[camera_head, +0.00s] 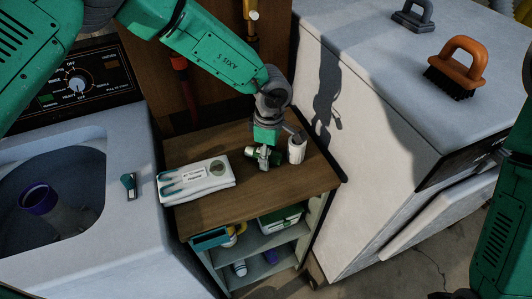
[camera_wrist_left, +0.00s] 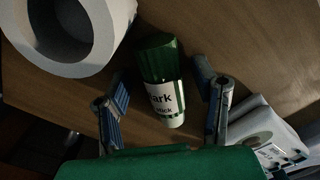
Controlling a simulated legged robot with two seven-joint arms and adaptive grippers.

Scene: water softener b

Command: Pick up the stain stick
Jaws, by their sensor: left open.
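The stain stick (camera_wrist_left: 163,85) lies on the wooden top of a small shelf unit. It has a dark green ridged cap and a white label with partly readable text. In the head view the stain stick (camera_head: 274,155) is partly hidden by my left gripper (camera_head: 263,160), which points down over it. In the left wrist view my left gripper (camera_wrist_left: 167,92) is open, with one finger on each side of the stick and visible gaps between. My right gripper is not in view.
A white roll (camera_head: 297,150) stands close beside the stick. A white package (camera_head: 196,181) lies left on the wooden top (camera_head: 240,205). A washer with an open drum (camera_head: 60,200) is at left. A white appliance (camera_head: 365,130) carrying an orange brush (camera_head: 458,65) rises at right.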

